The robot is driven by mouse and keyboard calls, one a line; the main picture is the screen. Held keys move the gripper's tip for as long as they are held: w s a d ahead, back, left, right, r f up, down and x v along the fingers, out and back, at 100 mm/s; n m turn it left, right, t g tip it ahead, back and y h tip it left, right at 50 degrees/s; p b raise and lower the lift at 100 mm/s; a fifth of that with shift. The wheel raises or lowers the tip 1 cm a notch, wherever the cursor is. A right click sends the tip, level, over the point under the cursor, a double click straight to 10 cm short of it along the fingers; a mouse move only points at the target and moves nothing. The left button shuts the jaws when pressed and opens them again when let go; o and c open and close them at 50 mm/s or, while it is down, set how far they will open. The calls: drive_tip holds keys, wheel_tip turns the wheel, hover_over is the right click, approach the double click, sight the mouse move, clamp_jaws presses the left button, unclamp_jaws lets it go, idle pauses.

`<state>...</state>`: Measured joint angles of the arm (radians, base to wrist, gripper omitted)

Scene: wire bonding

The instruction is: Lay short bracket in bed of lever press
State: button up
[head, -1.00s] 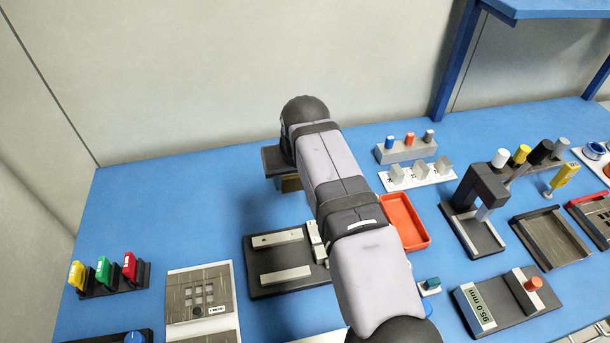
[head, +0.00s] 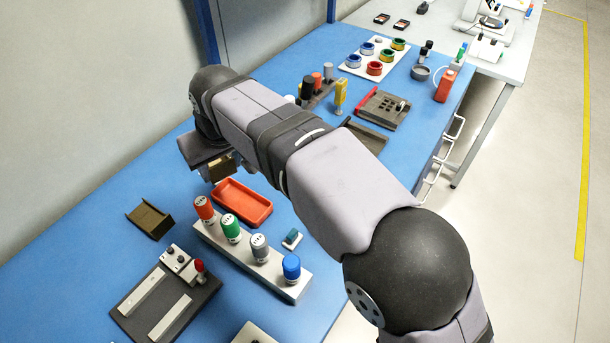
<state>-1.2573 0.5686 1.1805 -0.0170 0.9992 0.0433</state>
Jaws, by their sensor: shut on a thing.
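My gripper (head: 206,160) is at the end of my arm, at the left centre of the head view, above the blue table behind the red tray. It is shut on a small tan-brown piece, apparently the short bracket (head: 221,168); the dark gripper body covers part of it. The piece appears held clear of the table. A dark plate with two pale rails and a red-knobbed handle (head: 165,300) lies at the lower left.
A red tray (head: 241,203) lies in front of my gripper. A brown open channel (head: 150,220) lies to its left. A white block with several coloured knobs (head: 250,255) stands nearer. Coloured rings sit on a white board (head: 375,58) at the back. Bare blue table lies at the left.

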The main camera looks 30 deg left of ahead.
drive_tip(key=w+d+r+m, duration=0.1)
drive_tip(key=w+d, duration=0.7)
drive_tip(key=d, duration=0.2)
drive_tip(key=w+d+m, duration=0.1)
drive_tip(key=w+d, duration=0.6)
drive_tip(key=d, duration=0.3)
drive_tip(key=w+d+f+n+g+b, duration=0.1)
drive_tip(key=w+d+f+n+b, duration=0.15)
drive_tip(key=d, duration=1.15)
drive_tip(key=w+d+f+n+g+b, duration=0.1)
drive_tip(key=d+f+n+b, duration=0.25)
drive_tip(key=d, duration=0.95)
drive_tip(key=a+p, duration=1)
drive_tip(key=a, duration=2.2)
drive_tip(key=shift+f+b, duration=2.75)
drive_tip(key=shift+f, duration=0.55)
